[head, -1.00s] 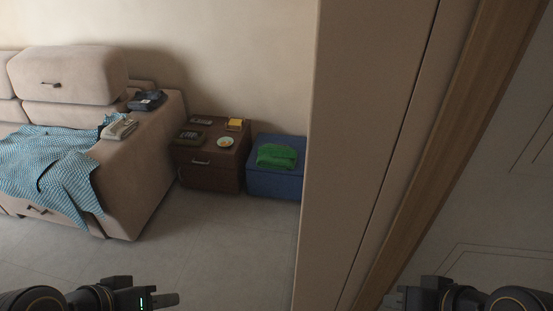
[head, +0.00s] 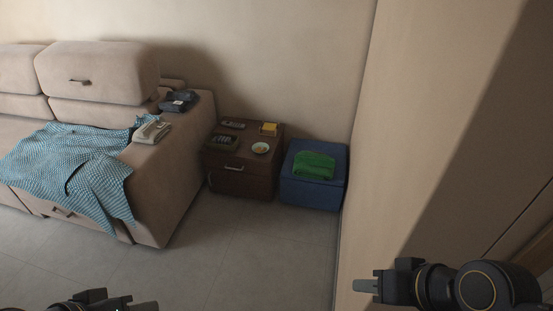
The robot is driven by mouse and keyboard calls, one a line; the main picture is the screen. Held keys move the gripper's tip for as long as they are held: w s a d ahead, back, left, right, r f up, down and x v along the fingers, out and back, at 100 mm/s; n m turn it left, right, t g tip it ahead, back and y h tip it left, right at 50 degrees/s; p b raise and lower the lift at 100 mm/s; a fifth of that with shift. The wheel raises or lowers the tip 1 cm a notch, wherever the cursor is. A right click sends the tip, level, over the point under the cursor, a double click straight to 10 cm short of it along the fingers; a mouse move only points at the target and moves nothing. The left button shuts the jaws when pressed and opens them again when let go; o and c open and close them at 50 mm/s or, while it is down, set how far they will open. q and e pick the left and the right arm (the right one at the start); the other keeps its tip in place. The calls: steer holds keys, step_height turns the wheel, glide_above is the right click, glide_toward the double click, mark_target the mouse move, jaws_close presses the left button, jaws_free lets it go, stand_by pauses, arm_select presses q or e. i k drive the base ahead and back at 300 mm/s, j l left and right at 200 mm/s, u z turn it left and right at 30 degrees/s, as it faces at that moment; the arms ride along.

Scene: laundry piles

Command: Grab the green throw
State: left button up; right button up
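The green throw (head: 314,163) lies folded on top of a blue cube-shaped ottoman (head: 312,192) by the back wall. My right gripper (head: 364,286) is at the lower right, in front of the beige wall or panel, well apart from the throw. Its fingers show edge-on, so I cannot tell whether it is open or shut. My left gripper (head: 140,307) is at the bottom edge left of centre, mostly cut off, and far from the throw. No cloth shows at either gripper.
A brown side table (head: 242,178) with small items stands left of the ottoman. A beige sofa (head: 170,196) with a blue patterned blanket (head: 70,166) is at the left. A tall beige wall (head: 440,130) fills the right. The tiled floor (head: 250,260) ahead is clear.

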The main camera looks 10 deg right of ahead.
mark_target(306, 164)
steer(key=i+j+u, duration=0.1)
steer(key=i+j, duration=0.15)
steer(key=i+j+u, duration=0.1)
steer(key=i, duration=0.35)
steer(key=i+j+u, duration=0.1)
steer(key=i+j, duration=0.2)
steer(key=i+z, duration=0.35)
steer(key=i, duration=0.15)
steer(key=i+z, duration=0.35)
steer(key=i, duration=0.15)
steer(key=i+j+z, duration=0.2)
steer(key=i+z, duration=0.15)
steer(key=i, duration=0.15)
steer(key=i+j+z, duration=0.1)
steer(key=i+z, duration=0.2)
steer(key=i+j+z, duration=0.3)
steer(key=i, duration=0.2)
